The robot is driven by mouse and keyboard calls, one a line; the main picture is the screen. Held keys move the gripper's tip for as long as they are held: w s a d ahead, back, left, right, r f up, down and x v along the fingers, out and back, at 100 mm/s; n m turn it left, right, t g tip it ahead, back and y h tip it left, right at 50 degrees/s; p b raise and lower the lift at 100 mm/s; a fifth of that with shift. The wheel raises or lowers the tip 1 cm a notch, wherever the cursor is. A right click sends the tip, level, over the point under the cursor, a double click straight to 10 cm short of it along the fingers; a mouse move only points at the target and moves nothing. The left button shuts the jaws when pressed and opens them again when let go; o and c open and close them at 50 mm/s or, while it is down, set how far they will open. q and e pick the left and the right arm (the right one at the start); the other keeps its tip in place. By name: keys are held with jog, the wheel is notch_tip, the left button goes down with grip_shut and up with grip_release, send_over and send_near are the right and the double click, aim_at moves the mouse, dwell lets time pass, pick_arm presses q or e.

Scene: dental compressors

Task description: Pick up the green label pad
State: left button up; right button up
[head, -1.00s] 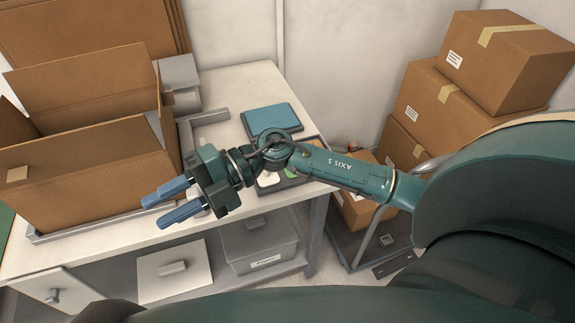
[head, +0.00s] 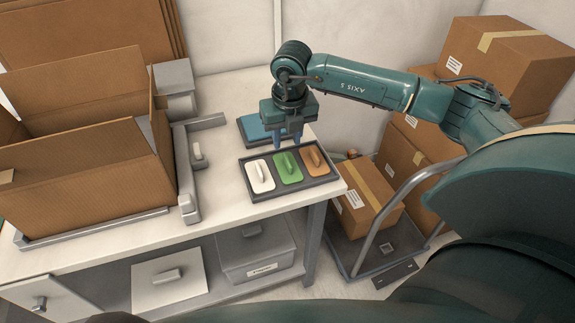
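The green label pad (head: 291,174) lies in the middle of a dark tray (head: 262,196), between a white pad (head: 259,179) and an orange pad (head: 318,160). Each pad has a raised grip on top. My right gripper (head: 288,143) points down just behind and above the green pad, apart from it as far as I can see. My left gripper is not in view.
A blue pad-like block (head: 253,129) lies behind the tray, partly hidden by my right gripper. A large open cardboard box (head: 85,187) fills the table's left side. The white tabletop (head: 222,180) is clear left of the tray. A cart (head: 375,245) with boxes stands right.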

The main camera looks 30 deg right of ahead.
aim_at(288, 160)
jog(key=shift+d+f+p, duration=0.1)
jog(key=shift+f+p, duration=0.35)
jog(key=shift+f, duration=2.75)
grip_shut()
